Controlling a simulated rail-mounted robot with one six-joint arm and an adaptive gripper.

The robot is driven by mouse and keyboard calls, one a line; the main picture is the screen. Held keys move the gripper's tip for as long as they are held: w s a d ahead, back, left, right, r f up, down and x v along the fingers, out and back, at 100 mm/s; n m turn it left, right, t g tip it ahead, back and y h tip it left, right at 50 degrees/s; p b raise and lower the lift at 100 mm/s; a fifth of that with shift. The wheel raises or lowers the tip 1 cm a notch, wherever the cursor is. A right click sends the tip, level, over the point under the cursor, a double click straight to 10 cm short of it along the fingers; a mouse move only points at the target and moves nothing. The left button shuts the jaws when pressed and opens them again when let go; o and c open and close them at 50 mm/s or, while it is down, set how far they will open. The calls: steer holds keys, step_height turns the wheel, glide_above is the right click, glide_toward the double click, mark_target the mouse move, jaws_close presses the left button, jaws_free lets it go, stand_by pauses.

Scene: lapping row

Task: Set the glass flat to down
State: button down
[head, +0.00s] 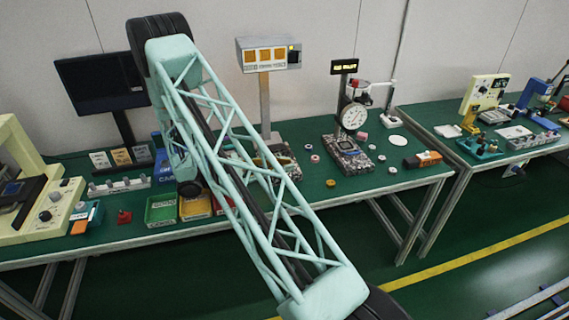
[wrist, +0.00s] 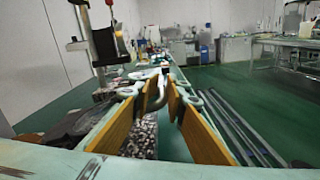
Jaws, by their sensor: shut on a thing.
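My gripper (wrist: 160,80) shows in the wrist view, with orange pads on its two fingers running forward to the tips. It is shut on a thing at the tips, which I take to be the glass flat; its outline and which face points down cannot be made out. A grey curved part shows between the fingers. A speckled granite block (wrist: 140,136) lies below them. In the head view my own arm crosses the middle and hides the gripper. A pale round disc (head: 397,140) lies on the green bench; I cannot tell what it is.
A display on a post (head: 268,53) and a dark monitor (head: 100,82) stand behind.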

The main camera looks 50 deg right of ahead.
steer(key=shift+w+d, duration=0.1)
steer(key=shift+w, duration=0.1)
steer(key=c, duration=2.8)
jaws_free()
steer(key=shift+d+f, duration=0.15)
steer(key=shift+a, duration=0.2)
steer(key=shift+v, duration=5.85)
